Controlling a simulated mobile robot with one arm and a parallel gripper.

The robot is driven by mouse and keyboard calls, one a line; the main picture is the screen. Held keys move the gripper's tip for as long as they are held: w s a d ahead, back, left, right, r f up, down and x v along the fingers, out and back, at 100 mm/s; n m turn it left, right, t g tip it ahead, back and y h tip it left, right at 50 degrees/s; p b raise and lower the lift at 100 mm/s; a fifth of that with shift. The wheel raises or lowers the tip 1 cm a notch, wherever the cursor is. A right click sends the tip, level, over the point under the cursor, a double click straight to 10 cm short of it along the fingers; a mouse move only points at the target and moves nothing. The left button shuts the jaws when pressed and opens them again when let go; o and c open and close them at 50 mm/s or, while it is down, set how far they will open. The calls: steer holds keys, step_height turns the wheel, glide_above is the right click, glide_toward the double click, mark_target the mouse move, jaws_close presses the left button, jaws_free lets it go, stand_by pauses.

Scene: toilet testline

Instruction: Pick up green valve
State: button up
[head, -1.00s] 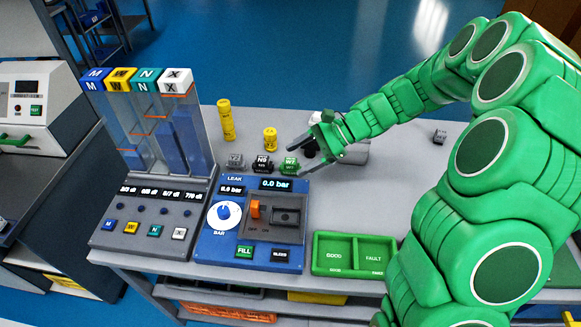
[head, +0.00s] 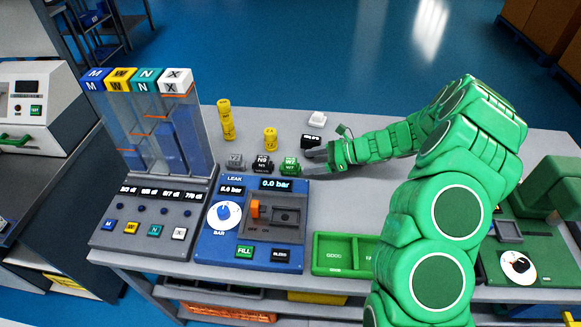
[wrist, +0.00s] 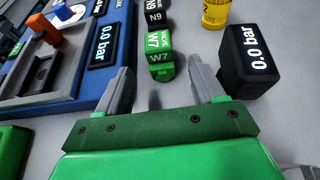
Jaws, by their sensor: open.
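The green valve (head: 289,166), marked W7, stands on the grey bench behind the blue leak tester. In the wrist view the green valve (wrist: 159,55) is just beyond the fingertips, roughly between their lines and a little left of centre. My gripper (head: 307,160) is low over the bench to the right of the valve, with its fingers pointing left at it. In the wrist view my gripper (wrist: 158,85) is open, with nothing between its fingers.
A black N9 valve (head: 263,163) and a grey valve (head: 235,161) stand in a row left of the green one. A black gauge block (wrist: 249,62) stands close to the right finger. The blue leak tester (wrist: 75,85) is close to the left finger. Yellow cylinders (head: 270,139) stand behind.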

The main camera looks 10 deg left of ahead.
mark_target(291, 165)
steer(key=shift+x, duration=3.8)
steer(key=shift+c, duration=0.5)
steer(key=c, duration=1)
steer(key=shift+c, duration=0.2)
